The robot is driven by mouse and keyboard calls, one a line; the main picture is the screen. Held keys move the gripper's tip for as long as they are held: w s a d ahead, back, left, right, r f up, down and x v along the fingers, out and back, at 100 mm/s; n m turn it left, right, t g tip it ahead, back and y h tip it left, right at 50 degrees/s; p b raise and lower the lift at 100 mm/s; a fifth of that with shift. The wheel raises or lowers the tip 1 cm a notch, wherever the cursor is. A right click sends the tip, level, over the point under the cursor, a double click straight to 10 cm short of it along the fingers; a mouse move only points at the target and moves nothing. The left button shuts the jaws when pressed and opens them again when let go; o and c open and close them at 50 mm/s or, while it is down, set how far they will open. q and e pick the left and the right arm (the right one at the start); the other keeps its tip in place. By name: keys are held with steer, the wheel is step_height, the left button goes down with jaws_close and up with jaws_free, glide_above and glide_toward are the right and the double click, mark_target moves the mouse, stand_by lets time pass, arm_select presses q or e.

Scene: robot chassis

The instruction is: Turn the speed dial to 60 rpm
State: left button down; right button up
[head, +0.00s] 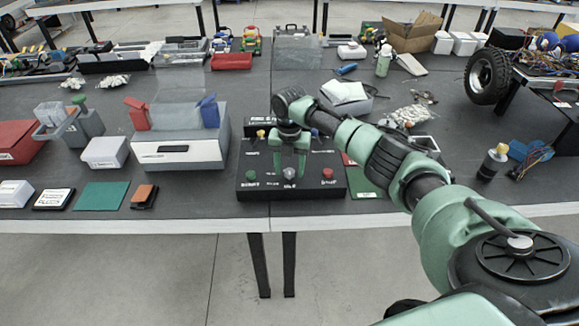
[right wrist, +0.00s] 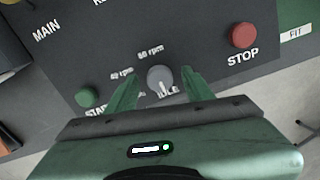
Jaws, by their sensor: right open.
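The speed dial (right wrist: 160,78) is a grey knob on a dark control box (head: 240,187). In the right wrist view its white pointer is toward the label IDLE, with the labels 40 rpm and 60 rpm on its other side. In the head view the dial (head: 289,173) sits at the front middle of the box. My right gripper (right wrist: 160,82) is open, with one green finger on each side of the dial. I cannot tell whether the fingers touch it. My left gripper is not in view.
A green START button (right wrist: 87,97) is left of the dial and a red STOP button (right wrist: 244,36) is right of it. A white-and-grey box (head: 180,152) stands left of the control box. The table's front edge (head: 400,216) is close in front.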

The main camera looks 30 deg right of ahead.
jaws_close()
stand_by(0.3)
